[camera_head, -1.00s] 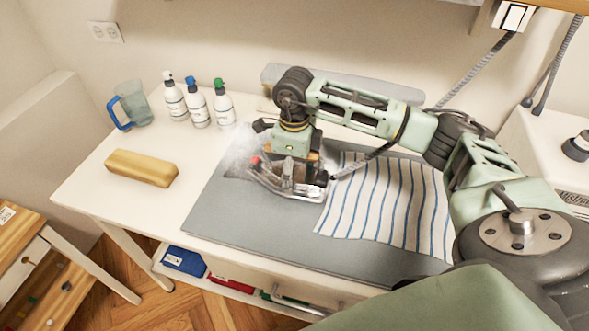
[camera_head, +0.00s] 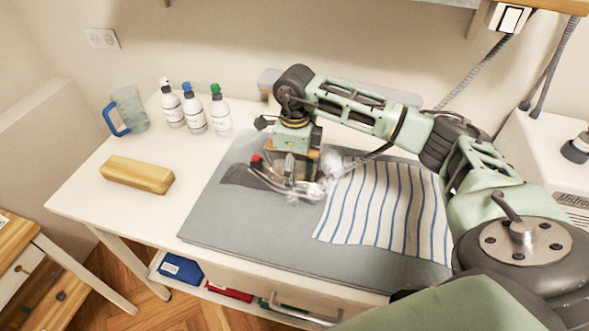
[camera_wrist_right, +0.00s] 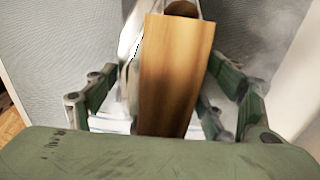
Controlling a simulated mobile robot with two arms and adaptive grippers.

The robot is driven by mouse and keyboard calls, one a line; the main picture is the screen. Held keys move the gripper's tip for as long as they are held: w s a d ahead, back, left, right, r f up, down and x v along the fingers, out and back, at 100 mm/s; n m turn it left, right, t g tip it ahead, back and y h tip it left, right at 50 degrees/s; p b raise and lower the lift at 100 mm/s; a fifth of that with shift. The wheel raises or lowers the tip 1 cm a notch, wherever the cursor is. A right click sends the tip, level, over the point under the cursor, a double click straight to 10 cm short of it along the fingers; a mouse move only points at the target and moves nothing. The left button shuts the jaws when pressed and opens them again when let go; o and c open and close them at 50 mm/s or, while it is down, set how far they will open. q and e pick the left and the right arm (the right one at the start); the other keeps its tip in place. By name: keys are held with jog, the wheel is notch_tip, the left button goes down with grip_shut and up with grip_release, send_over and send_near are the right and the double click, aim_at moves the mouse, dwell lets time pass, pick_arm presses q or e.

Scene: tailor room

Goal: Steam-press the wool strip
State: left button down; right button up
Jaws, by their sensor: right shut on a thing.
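My right gripper (camera_head: 292,150) is shut on the wooden handle (camera_wrist_right: 175,75) of a metal steam iron (camera_head: 282,182). The iron's shiny body shows beside the handle in the right wrist view (camera_wrist_right: 130,45). The iron is over the grey pressing mat (camera_head: 215,215), at the right part of a dark grey strip (camera_head: 240,177), which looks like the wool strip. The iron and arm hide part of the strip. I cannot tell whether the soleplate touches it. White steam hangs around the iron's right side. My left gripper is not in view.
A blue-and-white striped cloth (camera_head: 385,208) lies on the mat right of the iron. A tan block (camera_head: 137,174), a blue-handled jug (camera_head: 129,110) and several bottles (camera_head: 194,110) stand on the white table left of the mat. The mat's front left is clear.

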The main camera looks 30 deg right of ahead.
aim_at(272, 165)
jog(key=shift+w+r, duration=0.1)
jog(key=shift+w, duration=0.05)
jog(key=shift+w+a+b, duration=0.75)
jog(key=shift+w+a, duration=1.2)
jog(key=shift+w, duration=0.2)
jog(key=shift+w+a, duration=0.1)
jog(key=shift+w+a+r+b, duration=0.1)
jog(key=shift+w+a+b, duration=0.4)
jog(key=shift+w+a, duration=0.5)
jog(key=shift+w+a+b, duration=0.45)
jog(key=shift+w+a, duration=0.35)
jog(key=shift+w, duration=0.35)
jog(key=shift+a, duration=0.1)
jog(key=shift+s+a+p, duration=0.45)
jog(key=shift+s+a, duration=0.45)
jog(key=shift+r, duration=0.1)
